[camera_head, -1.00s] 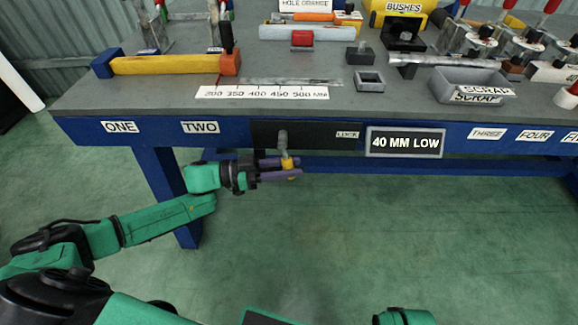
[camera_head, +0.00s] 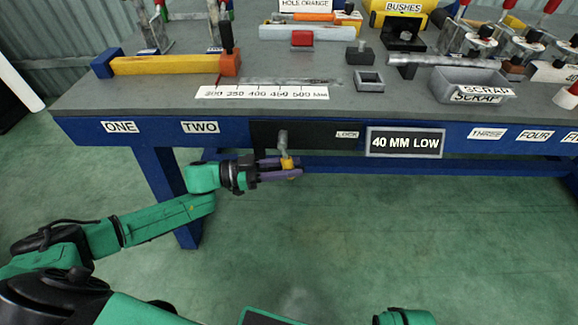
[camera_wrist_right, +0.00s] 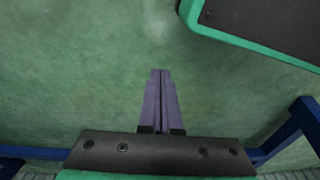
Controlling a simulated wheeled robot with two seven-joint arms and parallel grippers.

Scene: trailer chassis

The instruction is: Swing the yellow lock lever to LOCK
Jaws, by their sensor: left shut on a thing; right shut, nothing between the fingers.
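The yellow lock lever knob (camera_head: 287,163) hangs below a grey lever arm (camera_head: 283,142) on the black panel (camera_head: 315,135) at the bench's front edge. The lever hangs almost straight down. The LOCK label (camera_head: 347,134) is on the same panel, to the lever's right. My left gripper (camera_head: 290,168) reaches in from the left, with its purple fingers on either side of the yellow knob, shut on it. In the right wrist view my right gripper (camera_wrist_right: 161,75) is shut and empty, its fingers together over the green floor.
The blue bench front carries a 40 MM LOW sign (camera_head: 404,142) right of the panel. A blue bench leg (camera_head: 168,190) stands behind my left arm. A grey scrap bin (camera_head: 472,85) and a yellow bar (camera_head: 165,65) are on the bench top. The floor in front is clear.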

